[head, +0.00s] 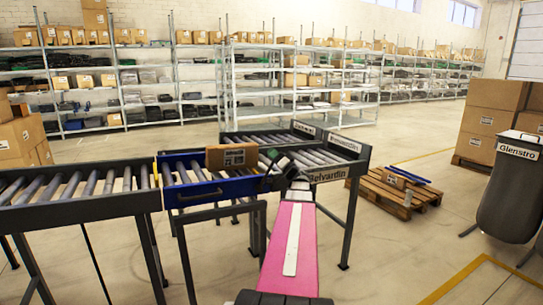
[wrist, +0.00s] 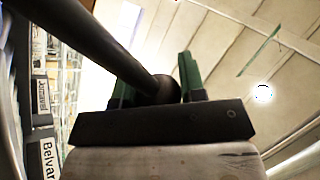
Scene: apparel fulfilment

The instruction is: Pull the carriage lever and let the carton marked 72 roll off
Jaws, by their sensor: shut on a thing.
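A brown carton (head: 232,157) with a dark-and-white label sits on the blue carriage (head: 210,191); its number is too small to read. The carriage stands between the left roller conveyor and the right roller lanes. My gripper (head: 275,168) is at the carriage's right end, beside the carton. In the wrist view, the green-padded fingers of my gripper (wrist: 156,86) are shut on a black lever (wrist: 100,45), near its rounded end. The lever slants up to the left. In the head view my gripper largely hides the lever.
The left roller conveyor (head: 78,190) is empty. The right roller lanes (head: 315,156) carry name signs, one reading Belvardin (head: 328,174). A pallet (head: 400,192) holds a flat carton and blue pieces. A grey bin (head: 510,195) marked Glenstro stands right. Shelving (head: 300,85) lines the back.

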